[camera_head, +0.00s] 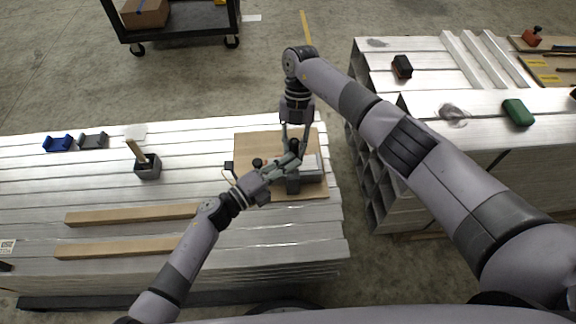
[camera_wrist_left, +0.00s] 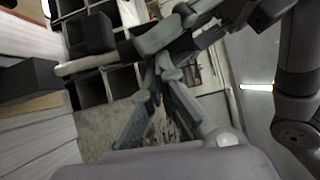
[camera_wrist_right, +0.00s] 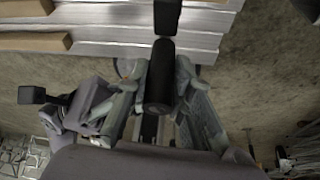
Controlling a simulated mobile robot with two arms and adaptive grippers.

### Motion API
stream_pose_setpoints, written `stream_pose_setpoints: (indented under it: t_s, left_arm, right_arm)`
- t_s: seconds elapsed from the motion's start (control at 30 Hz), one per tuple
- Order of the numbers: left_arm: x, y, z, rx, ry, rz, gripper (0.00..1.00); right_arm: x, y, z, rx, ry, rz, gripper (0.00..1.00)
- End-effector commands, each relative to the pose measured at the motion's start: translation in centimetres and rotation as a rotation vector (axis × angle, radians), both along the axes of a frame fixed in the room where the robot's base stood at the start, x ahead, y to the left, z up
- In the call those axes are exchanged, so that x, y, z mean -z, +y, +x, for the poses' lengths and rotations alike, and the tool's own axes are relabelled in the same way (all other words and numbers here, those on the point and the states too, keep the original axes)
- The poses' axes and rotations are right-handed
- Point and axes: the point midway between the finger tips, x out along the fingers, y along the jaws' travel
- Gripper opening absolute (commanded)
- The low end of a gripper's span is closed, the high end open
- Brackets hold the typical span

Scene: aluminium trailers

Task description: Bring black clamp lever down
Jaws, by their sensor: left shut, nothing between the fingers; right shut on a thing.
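The black clamp lever (camera_wrist_right: 159,80) shows in the right wrist view as a dark rounded handle between the fingers of my right gripper (camera_wrist_right: 162,85). In the head view my right gripper (camera_head: 296,143) reaches down from above, over the right part of a brown board (camera_head: 260,143), and its fingers are shut on the lever. My left gripper (camera_head: 296,160) comes in from the lower left, close beside the right fingers. In the left wrist view the left gripper (camera_wrist_left: 160,68) is shut and empty. The grippers partly hide the clamp; the lever's exact tilt is unclear.
The board lies on a slatted aluminium stack (camera_head: 190,180). Two wooden bars (camera_head: 130,214), a grey holder (camera_head: 148,167) and blue (camera_head: 57,144) and dark blocks lie to the left. A second aluminium stack (camera_head: 375,58) stands right, past a floor gap. A black cart (camera_head: 185,30) stands behind.

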Motion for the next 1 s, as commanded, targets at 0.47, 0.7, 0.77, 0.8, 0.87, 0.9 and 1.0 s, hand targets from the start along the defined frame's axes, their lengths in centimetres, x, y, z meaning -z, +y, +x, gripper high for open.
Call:
stream_pose_setpoints:
  t_s: [0.47,0.7,0.77,0.8,0.87,0.9,1.0]
  left_arm:
    - [-0.4,0.3,1.1,-0.017,-0.002,-0.001,0.00]
    - [-0.3,0.3,0.9,-0.014,-0.002,-0.001,0.00]
    - [-0.3,0.2,0.9,-0.013,-0.002,-0.001,0.00]
    - [-0.3,0.2,0.9,-0.012,-0.002,0.000,0.00]
    - [-0.3,0.2,0.8,-0.011,-0.002,0.000,0.00]
    - [-0.3,0.2,0.8,-0.010,-0.001,0.000,0.00]
    - [-0.2,0.1,0.7,-0.009,-0.001,0.000,0.00]
  right_arm:
    - [0.1,0.0,-0.4,-0.003,0.012,-0.001,0.34]
    - [0.1,0.1,-0.3,-0.002,0.011,-0.001,0.41]
    - [0.1,0.0,-0.3,-0.002,0.010,-0.001,0.41]
    - [0.1,0.0,-0.3,-0.002,0.009,-0.001,0.41]
    - [0.0,0.0,-0.2,-0.002,0.008,-0.001,0.41]
    - [-0.2,0.0,-0.1,-0.002,0.007,-0.001,0.41]
    - [-1.1,-0.1,0.3,-0.001,0.005,-0.001,0.41]
